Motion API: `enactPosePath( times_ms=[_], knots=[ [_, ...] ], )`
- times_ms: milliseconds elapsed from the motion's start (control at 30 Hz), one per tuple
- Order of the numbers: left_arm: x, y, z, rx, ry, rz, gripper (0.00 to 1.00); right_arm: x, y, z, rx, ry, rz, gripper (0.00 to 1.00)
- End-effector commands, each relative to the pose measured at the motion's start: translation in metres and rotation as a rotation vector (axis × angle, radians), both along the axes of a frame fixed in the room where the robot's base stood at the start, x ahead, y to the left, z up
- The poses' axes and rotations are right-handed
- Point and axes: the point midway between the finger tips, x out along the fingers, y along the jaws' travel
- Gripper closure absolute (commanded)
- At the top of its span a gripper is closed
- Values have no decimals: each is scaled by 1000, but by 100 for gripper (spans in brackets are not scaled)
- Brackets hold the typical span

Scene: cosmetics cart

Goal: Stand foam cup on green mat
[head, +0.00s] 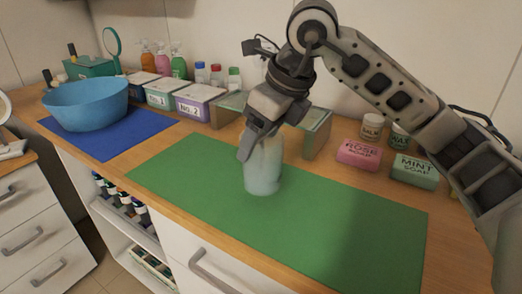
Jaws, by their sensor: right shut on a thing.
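The foam cup (262,173) is a pale, whitish-blue, upright vessel over the middle of the green mat (350,240). My right gripper (258,143) reaches down from above and is shut on the cup's upper part, hiding some of its rim. The cup's base appears at or very near the mat surface; I cannot tell whether it touches. The green mat lies flat along the front of the wooden counter. My left gripper is not in view.
A blue bowl (88,103) stands on a blue mat (112,141) at left. Behind the cup is a grey-green open-fronted stand (317,132). Labelled boxes (199,101) and bottles line the back. Pink soap (359,153), mint soap (415,171) and jars sit right. The green mat's right half is clear.

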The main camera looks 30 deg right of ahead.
Motion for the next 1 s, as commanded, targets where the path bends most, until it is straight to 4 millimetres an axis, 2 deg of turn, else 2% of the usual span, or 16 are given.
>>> enactPosePath(
  times_ms=[167, 333, 733, 767, 800, 833, 1000],
  knots=[
    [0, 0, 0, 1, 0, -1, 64, 9, -2, -13, 0, 2, -1, 77],
    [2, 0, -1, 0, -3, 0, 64, 8, -2, -38, -1, 2, 0, 77],
    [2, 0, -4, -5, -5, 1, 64, 8, -2, -44, 0, -1, 1, 77],
    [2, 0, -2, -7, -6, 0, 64, 7, -2, -44, 0, 0, 1, 20],
    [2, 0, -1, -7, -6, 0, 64, 7, -2, -43, 0, 0, 1, 9],
    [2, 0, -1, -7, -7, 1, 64, 7, -2, -43, -1, 1, 1, 4],
    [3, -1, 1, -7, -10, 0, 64, 7, -2, -43, -1, 1, 1, 4]
  ],
)
